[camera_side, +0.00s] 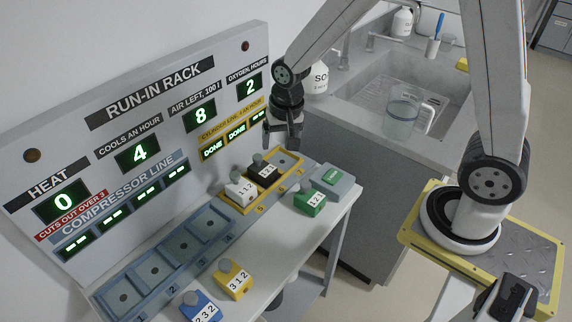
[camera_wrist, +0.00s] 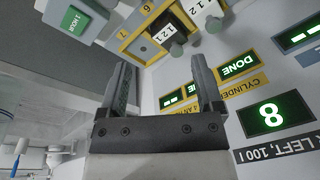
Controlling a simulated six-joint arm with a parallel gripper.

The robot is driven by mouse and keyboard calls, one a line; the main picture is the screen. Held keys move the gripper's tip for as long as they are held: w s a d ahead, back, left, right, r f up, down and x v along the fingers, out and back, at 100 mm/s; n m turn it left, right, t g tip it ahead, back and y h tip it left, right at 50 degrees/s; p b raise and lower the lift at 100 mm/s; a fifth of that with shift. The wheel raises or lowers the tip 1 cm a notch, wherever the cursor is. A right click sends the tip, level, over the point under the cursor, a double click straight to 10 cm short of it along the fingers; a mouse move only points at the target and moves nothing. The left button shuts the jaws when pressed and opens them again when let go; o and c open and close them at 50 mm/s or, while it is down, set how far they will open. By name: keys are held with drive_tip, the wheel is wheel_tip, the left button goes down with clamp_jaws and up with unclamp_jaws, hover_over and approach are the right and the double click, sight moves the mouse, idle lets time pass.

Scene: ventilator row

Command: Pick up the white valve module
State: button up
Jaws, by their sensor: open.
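The white valve module (camera_side: 240,189), with a grey knob and a number label, sits in the near slot of the yellow-framed dock (camera_side: 250,209). It also shows at the top edge of the wrist view (camera_wrist: 205,10), partly cut off. The black module (camera_side: 264,171) sits in the slot beside it and also shows in the wrist view (camera_wrist: 168,31). My gripper (camera_side: 281,140) is open and empty, above the far end of the dock, beyond and higher than the white module. Its two fingers stand apart in the wrist view (camera_wrist: 160,80).
Yellow (camera_side: 234,281) and blue (camera_side: 202,306) modules lie at the front. The blue dock (camera_side: 168,258) is empty. The display panel (camera_side: 150,120) rises close behind.

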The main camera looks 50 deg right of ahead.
sight(234, 174)
drive_tip(key=w+a+f+m, duration=0.1)
drive_tip(key=w+f+m, duration=0.1)
drive_tip(key=w+m, duration=0.1)
drive_tip(key=w+a+f+m+g, duration=0.1)
drive_tip(key=w+a+f+m, duration=0.1)
drive_tip(key=w+f+m, duration=0.1)
drive_tip(key=w+a+f+m, duration=0.2)
drive_tip(key=w+m, duration=0.3)
drive_tip(key=shift+w+f+g, duration=0.3)
drive_tip(key=shift+w, duration=0.1)
drive_tip(key=shift+f, duration=3.9)
clamp_jaws()
